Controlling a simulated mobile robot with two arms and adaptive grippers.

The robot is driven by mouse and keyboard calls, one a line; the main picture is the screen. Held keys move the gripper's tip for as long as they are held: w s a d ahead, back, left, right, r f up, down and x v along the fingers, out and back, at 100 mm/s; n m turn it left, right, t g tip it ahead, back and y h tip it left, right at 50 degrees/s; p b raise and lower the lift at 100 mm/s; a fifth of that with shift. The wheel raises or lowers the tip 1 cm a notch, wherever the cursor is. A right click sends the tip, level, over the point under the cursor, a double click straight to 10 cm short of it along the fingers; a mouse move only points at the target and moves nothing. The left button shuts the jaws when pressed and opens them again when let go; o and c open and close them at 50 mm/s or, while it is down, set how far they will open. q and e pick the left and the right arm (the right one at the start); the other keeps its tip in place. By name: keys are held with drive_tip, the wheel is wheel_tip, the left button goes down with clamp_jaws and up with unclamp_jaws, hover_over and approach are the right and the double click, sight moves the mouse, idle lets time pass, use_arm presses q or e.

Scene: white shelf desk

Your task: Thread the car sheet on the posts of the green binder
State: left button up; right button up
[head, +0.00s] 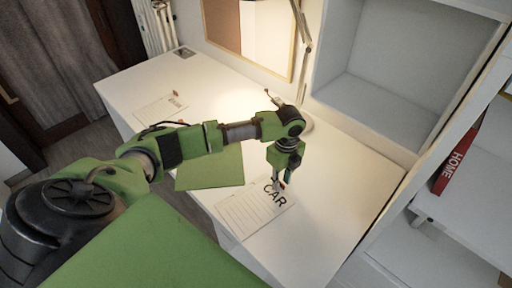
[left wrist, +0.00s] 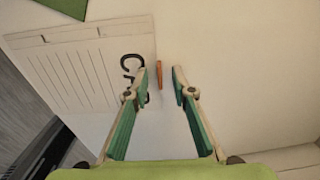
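The white car sheet (head: 246,217), lined and marked CAR, lies flat on the desk; in the left wrist view (left wrist: 60,75) it fills the upper left. A small orange-red tab (left wrist: 159,74) stands at its CAR edge. My left gripper (head: 279,186) points down over that edge.
Another white sheet (head: 155,110) with red tabs lies at the desk's far left. A desk lamp (head: 305,50) stands at the back, beside an open white shelf box (head: 390,95). A red HOME book (head: 458,160) is on the right shelf. The desk right of the gripper is clear.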

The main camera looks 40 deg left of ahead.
use_arm(q)
clamp_jaws()
drive_tip(key=shift+r, duration=0.1)
